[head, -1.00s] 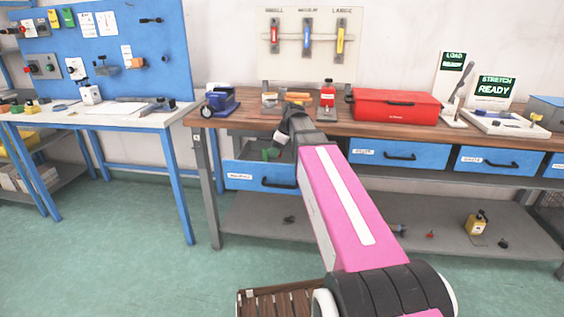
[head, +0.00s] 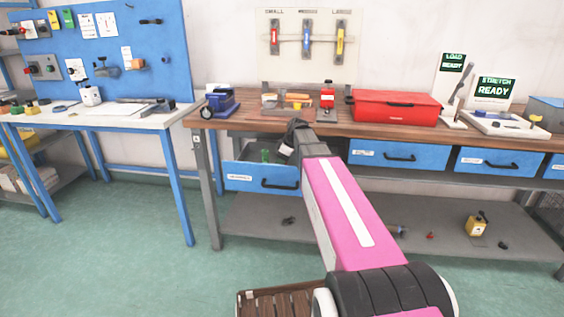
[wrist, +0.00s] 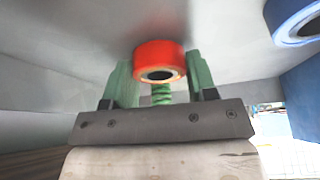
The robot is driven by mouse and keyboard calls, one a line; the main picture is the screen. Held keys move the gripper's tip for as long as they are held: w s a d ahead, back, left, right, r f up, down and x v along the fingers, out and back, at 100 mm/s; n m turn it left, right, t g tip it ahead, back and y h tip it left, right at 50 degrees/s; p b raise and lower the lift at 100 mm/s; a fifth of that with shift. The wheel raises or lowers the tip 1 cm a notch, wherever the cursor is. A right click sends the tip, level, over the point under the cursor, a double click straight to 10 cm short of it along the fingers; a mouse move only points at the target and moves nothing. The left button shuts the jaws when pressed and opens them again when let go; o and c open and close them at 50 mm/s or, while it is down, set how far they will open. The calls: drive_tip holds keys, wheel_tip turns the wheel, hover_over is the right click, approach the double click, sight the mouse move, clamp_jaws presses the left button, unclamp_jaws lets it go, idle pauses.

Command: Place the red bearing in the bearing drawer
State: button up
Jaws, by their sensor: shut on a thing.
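The red bearing (wrist: 159,62) is a short red ring held between the green fingertips of my gripper (wrist: 158,85). The gripper is shut on it. In the wrist view, a grey surface lies close beyond the bearing.
A blue bearing (wrist: 296,20) is at the upper right of the wrist view, apart from the red one. A blue wall (wrist: 302,95) stands at the right there. Other blue drawers (head: 388,155) are shut. A red toolbox (head: 396,107) stands on the bench.

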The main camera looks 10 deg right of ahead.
drive_tip(key=shift+s+f, duration=0.1)
drive_tip(key=shift+f, duration=0.25)
drive_tip(key=shift+d+f, duration=0.1)
drive_tip(key=shift+f, duration=0.25)
drive_tip(key=o, duration=1.1)
drive_tip(key=shift+r, duration=0.65)
drive_tip(key=v, duration=1.2)
